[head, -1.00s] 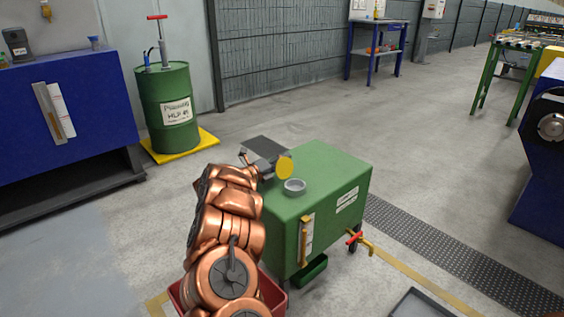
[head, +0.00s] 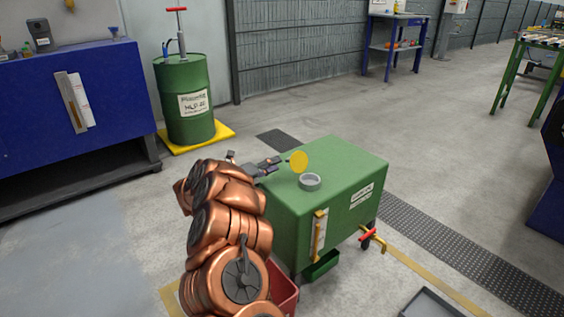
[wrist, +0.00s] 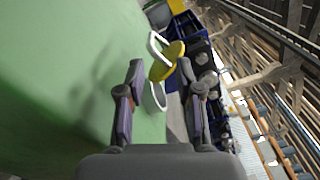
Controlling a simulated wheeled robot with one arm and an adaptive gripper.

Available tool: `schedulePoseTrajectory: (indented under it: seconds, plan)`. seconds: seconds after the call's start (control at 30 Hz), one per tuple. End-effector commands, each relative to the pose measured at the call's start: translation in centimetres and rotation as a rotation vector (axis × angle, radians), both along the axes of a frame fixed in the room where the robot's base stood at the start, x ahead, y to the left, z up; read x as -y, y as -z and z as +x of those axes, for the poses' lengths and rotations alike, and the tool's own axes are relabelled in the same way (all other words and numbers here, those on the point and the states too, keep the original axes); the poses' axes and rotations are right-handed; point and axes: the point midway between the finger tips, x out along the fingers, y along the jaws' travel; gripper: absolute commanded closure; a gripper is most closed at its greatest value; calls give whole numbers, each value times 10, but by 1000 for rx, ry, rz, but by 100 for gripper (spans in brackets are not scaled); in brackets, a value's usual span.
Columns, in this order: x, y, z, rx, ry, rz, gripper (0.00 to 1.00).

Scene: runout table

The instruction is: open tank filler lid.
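The green tank (head: 345,170) stands on the floor in the middle of the head view. Its grey filler neck (head: 309,182) is on the top near the left edge. The round yellow lid (head: 299,161) stands upright beside the neck, which is uncovered. In the wrist view the lid (wrist: 168,62) is seen near edge-on beyond the fingertips, with a pale loop near it. My gripper (head: 270,166) is just left of the lid. The wrist view shows my gripper (wrist: 163,85) with its fingers apart and nothing clearly held between them. Whether a finger touches the lid cannot be told.
A red-handled valve (head: 368,235) sticks out at the tank's lower right. A red bin (head: 284,287) is partly hidden by my arm. A green drum (head: 187,100) and blue cabinet (head: 35,115) stand behind left. The floor right of the tank is mostly clear.

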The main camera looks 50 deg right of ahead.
Motion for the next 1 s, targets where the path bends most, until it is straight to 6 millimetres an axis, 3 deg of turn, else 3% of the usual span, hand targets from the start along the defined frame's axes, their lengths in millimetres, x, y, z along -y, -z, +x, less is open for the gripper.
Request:
schedulePoseTrajectory:
  seconds: [0.4,0.57,0.67,0.77,0.87,1.0]
  plan:
    - [-9,0,2,0,0,1,65]
    - [-11,-2,11,1,-34,16,80]
    - [-21,-7,41,-2,-141,58,91]
    - [-45,-18,90,-20,-326,117,100]
    - [-85,-39,145,-56,-565,165,100]
    - [-164,-71,206,-146,-911,197,100]
